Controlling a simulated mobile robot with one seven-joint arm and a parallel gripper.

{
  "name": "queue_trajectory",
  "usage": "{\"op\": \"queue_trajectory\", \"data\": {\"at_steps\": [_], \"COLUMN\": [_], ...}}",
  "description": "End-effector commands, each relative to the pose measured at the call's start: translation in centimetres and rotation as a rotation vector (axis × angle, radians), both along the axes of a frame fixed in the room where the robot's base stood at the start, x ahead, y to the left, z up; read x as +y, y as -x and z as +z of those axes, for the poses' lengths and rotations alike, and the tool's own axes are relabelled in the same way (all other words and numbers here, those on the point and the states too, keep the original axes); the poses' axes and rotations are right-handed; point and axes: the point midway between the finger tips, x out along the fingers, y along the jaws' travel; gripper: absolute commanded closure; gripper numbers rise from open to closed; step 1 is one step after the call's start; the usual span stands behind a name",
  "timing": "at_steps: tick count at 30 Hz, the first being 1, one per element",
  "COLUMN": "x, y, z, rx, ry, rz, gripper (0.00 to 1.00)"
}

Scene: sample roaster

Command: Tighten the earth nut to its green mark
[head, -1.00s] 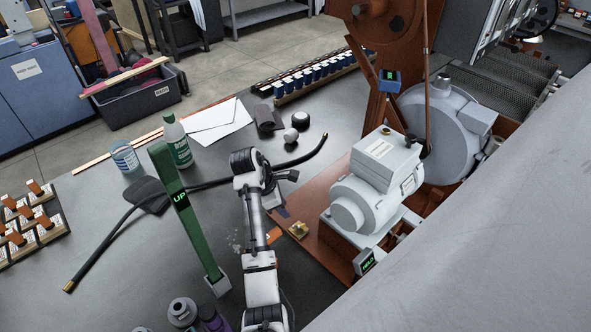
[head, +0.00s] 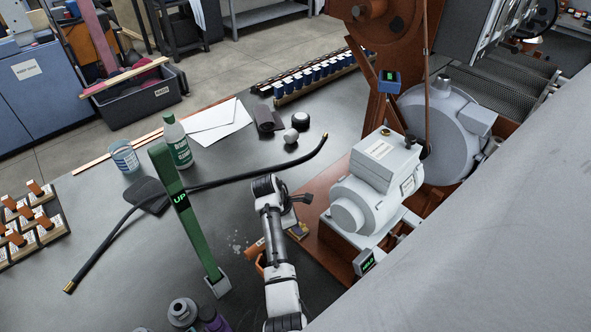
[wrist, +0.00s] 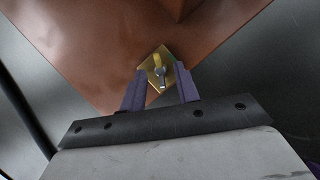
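The earth nut area shows in the wrist view as a diamond-shaped brass piece (wrist: 153,59) with a small grey stud at its middle, on the corner of the copper-coloured base plate (wrist: 95,50). In the head view the brass (head: 304,231) is partly hidden by my arm. My gripper (wrist: 160,76) has two purple fingers, apart, one either side of the brass piece's near part. I see no grip on it; contact is unclear. I cannot make out a green mark on the brass.
A grey motor (head: 378,175) stands on the plate right of my arm. A green post marked UP (head: 180,200) stands to the left. A black cable (head: 225,181) crosses the bench behind my arm. Dark jars (head: 183,312) stand at the front.

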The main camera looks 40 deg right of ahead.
Motion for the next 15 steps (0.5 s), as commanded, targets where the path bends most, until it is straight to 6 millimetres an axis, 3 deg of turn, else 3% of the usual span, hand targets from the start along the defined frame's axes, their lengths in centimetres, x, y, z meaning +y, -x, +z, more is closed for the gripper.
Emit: {"op": "queue_trajectory", "data": {"at_steps": [6, 13, 15], "x": [-0.01, 0.00, -0.01], "y": [0.01, 0.01, 0.02], "z": [-0.06, -0.05, -0.04], "rx": [0.000, 0.000, 0.000], "ry": [0.000, 0.000, 0.000], "rz": [0.000, 0.000, 0.000], "gripper": [0.69, 0.97, 1.00]}}
